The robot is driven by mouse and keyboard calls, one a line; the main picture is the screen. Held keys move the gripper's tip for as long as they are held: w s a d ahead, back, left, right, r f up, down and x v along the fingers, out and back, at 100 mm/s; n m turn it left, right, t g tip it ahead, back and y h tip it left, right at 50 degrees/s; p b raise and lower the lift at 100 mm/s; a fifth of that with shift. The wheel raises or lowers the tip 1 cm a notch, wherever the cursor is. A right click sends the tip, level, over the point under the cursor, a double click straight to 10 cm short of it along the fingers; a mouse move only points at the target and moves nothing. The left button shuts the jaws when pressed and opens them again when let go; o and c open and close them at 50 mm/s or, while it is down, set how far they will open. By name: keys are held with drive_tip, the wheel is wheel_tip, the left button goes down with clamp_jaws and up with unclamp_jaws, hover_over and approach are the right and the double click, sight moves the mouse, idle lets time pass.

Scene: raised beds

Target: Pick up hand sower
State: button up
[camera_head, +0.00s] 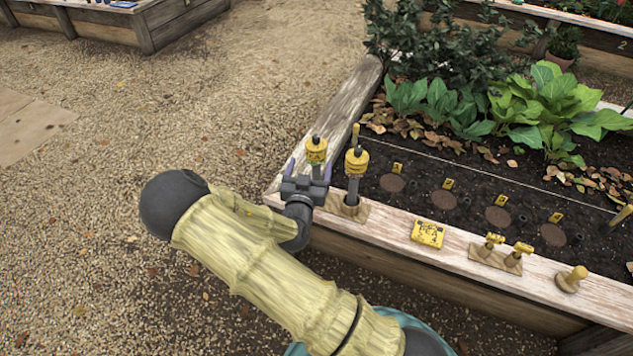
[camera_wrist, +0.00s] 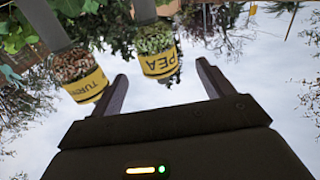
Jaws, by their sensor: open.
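Two hand sowers with yellow hoppers and grey tubes stand upright at the near left corner of the raised bed. In the head view one is on the left (camera_head: 316,150) and one on the right (camera_head: 356,162). The wrist view shows one labelled PEA (camera_wrist: 158,64) with green seeds, and one labelled TURNIP (camera_wrist: 88,86) with brown seeds. My gripper (camera_head: 309,165) is open at the left sower, below its hopper. In the wrist view the PEA sower lies between my fingers (camera_wrist: 162,70); whether its tube is fully between them is unclear. The TURNIP sower is outside them.
Soil with numbered yellow markers (camera_head: 448,183) and leafy plants (camera_head: 545,100) lies behind. Open gravel (camera_head: 110,230) is at left.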

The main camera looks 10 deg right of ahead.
sight(313, 157)
drive_tip(key=shift+b+x, duration=0.3)
drive_tip(key=shift+x, duration=1.7)
drive_tip(key=b+x, duration=0.1)
drive_tip(key=x, duration=0.4)
drive_tip(key=shift+d+b, duration=0.2)
drive_tip(key=shift+b, duration=0.2)
drive_tip(key=shift+r, duration=0.1)
drive_tip(key=c, duration=1.1)
drive_tip(key=shift+o, duration=0.2)
